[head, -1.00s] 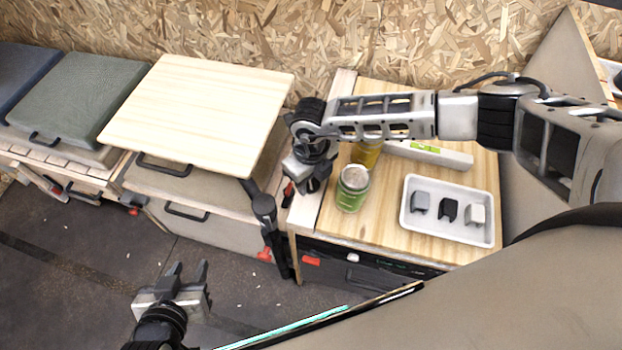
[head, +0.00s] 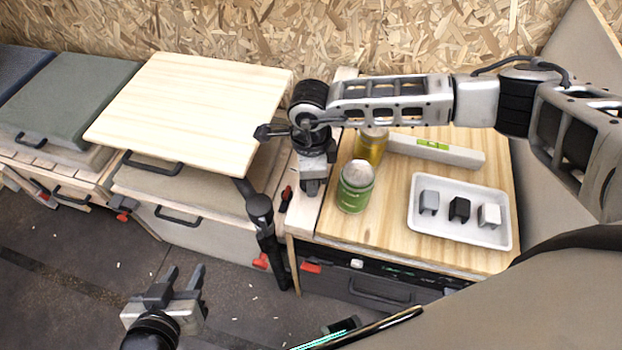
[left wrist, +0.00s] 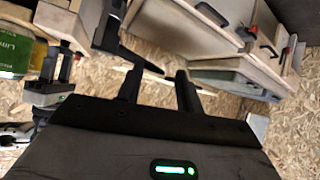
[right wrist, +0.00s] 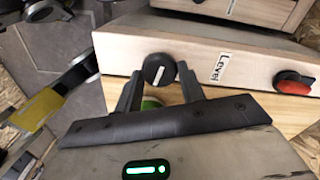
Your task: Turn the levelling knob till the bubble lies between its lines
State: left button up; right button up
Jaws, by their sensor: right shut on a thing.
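The levelling knob (right wrist: 158,70) is a black round knob with a white line across its face. In the right wrist view it sits on a pale wooden panel, left of a label reading Level (right wrist: 221,66). My right gripper (right wrist: 157,92) is shut on this knob, a finger at each side. In the head view my right gripper (head: 311,188) points down at the counter's left edge and hides the knob. I cannot make out the bubble or its lines in any view. My left gripper (head: 183,284) is open and empty above the floor; its parted fingers show in the left wrist view (left wrist: 158,85).
A green jar (head: 355,190) and a yellow can (head: 370,147) stand close right of my right gripper. A white tray (head: 450,238) holds small blocks. A pale tabletop (head: 190,110) and a red-black switch (right wrist: 292,82) are nearby.

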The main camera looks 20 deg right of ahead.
jog(key=shift+n+b, duration=0.45)
jog(key=shift+n, duration=0.35)
pick_arm(q)
jog(key=shift+w+d+f, duration=0.1)
jog(key=shift+d+f, duration=0.1)
jog(key=shift+d, duration=0.05)
pick_arm(e)
jog(key=shift+n, duration=0.3)
jog(key=o, duration=1)
pick_arm(q)
jog(key=shift+a, duration=0.1)
pick_arm(e)
jog(key=shift+r, duration=0.15)
pick_arm(q)
jog(key=shift+b, duration=0.4)
pick_arm(e)
jog(key=shift+r, duration=7.85)
